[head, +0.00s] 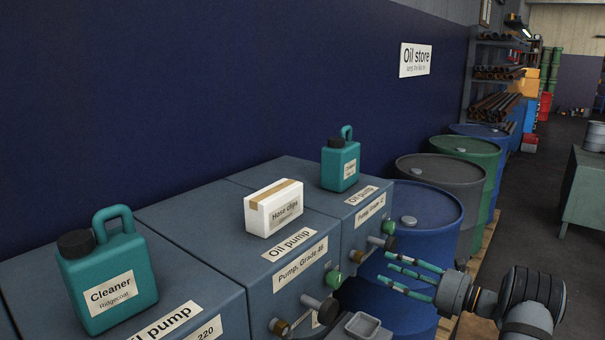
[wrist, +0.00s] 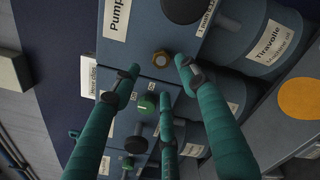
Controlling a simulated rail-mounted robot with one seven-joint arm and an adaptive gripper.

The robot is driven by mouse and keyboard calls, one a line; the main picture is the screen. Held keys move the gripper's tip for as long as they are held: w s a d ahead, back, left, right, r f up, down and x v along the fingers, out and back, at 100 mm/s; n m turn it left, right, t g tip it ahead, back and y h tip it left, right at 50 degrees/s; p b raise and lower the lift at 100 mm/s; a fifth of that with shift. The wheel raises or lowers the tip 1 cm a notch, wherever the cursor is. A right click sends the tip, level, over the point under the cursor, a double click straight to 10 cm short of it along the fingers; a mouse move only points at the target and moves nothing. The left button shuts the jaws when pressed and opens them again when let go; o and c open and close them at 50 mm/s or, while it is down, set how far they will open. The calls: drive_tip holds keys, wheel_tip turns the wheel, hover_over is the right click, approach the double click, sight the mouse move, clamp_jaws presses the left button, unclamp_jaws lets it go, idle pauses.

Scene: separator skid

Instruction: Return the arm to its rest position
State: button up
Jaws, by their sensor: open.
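My gripper (head: 390,268) is at the lower right of the head view. Its three teal fingers are spread and point left toward the pump fronts, with nothing between them. My arm's wrist part shows behind it at the right. In the wrist view the open fingers (wrist: 157,78) reach in from the bottom. A green knob (wrist: 146,104) and a brass fitting (wrist: 161,58) on a cabinet front show beyond them. I cannot tell the exact gap, but no finger visibly holds anything.
Oil pump cabinets (head: 190,224) carry a teal cleaner jug (head: 108,275), a hose clips box (head: 273,207) and another teal jug (head: 340,165). Taps and a small grey tray (head: 362,327) stick out in front. A blue drum (head: 425,215) stands behind my gripper. The aisle floor (head: 530,215) is open.

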sight(362, 259)
drive_tip(key=x, duration=0.8)
drive_tip(key=shift+a, duration=0.1)
drive_tip(key=shift+w+a+f+n+b, duration=0.2)
drive_tip(key=shift+f+n+b, duration=0.25)
drive_tip(key=shift+b, duration=0.35)
drive_tip(key=shift+a+n+b, duration=0.15)
drive_tip(key=shift+n+b, duration=0.45)
drive_tip(key=shift+n, duration=0.25)
drive_tip(key=n+b, duration=0.2)
drive_tip(key=n, duration=0.1)
drive_tip(key=shift+s, duration=0.1)
drive_tip(key=n+b, duration=0.2)
drive_tip(key=n, duration=0.1)
drive_tip(key=shift+r, duration=0.1)
drive_tip(key=n+b, duration=0.1)
drive_tip(key=n, duration=0.2)
drive_tip(key=shift+n+b, duration=0.3)
drive_tip(key=n+b, duration=0.1)
drive_tip(key=n, duration=0.4)
drive_tip(key=shift+r, duration=0.2)
drive_tip(key=shift+s+d, duration=0.3)
drive_tip(key=shift+d, duration=0.15)
drive_tip(key=shift+b+v, duration=0.45)
drive_tip(key=shift+v, duration=0.35)
